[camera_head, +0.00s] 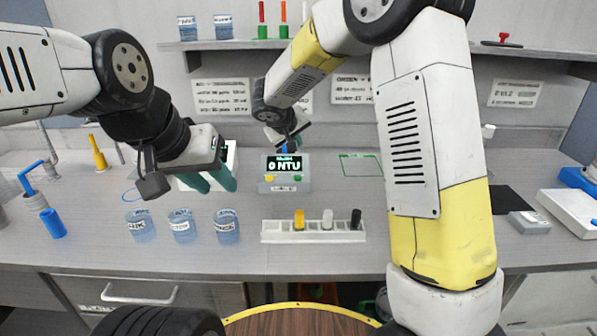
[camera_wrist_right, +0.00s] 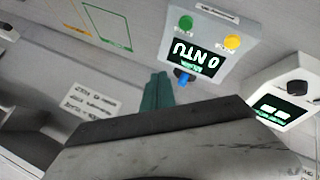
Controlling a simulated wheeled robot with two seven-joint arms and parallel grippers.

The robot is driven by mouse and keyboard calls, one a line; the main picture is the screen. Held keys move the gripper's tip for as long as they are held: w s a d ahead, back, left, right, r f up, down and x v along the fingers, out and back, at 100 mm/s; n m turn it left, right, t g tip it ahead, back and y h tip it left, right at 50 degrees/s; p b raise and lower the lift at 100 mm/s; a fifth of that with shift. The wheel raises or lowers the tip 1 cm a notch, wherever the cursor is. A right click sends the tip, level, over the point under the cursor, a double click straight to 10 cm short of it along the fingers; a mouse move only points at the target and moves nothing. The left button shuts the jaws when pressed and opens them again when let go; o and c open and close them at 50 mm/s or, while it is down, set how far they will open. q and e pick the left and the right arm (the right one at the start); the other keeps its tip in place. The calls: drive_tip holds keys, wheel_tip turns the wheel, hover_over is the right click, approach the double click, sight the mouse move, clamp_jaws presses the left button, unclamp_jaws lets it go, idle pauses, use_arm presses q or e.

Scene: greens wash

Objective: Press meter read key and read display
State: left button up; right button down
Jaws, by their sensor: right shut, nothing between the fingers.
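The grey meter (camera_head: 262,184) stands on the bench, and its dark display reads "0 NTU". A yellow key (camera_head: 270,178) and a green key (camera_head: 297,177) sit below the display. The right wrist view shows the meter (camera_wrist_right: 222,22) upside down, with its green key (camera_wrist_right: 186,22), yellow key (camera_wrist_right: 232,42) and a blue part (camera_wrist_right: 181,76) at its back. My right gripper (camera_wrist_right: 158,80) is shut and empty, behind the meter and apart from the keys. My left gripper (camera_head: 208,181) has its teal fingers spread, left of the meter, with nothing visible between them.
Three labelled beakers (camera_head: 182,228) stand in front of my left gripper. A white rack (camera_head: 313,237) holding vials is in front of the meter. A green outlined area (camera_head: 361,165) to its right is empty. A white device (camera_wrist_right: 290,90) with a black knob stands beside the meter.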

sight(297, 178)
drive_tip(key=shift+f, duration=4.4)
drive_tip(key=shift+f, duration=0.1)
drive_tip(key=shift+f, duration=0.3)
drive_tip(key=shift+f, duration=0.5)
drive_tip(key=shift+r, duration=0.9)
drive_tip(key=shift+r, duration=0.1)
drive_tip(key=shift+r, duration=2.4)
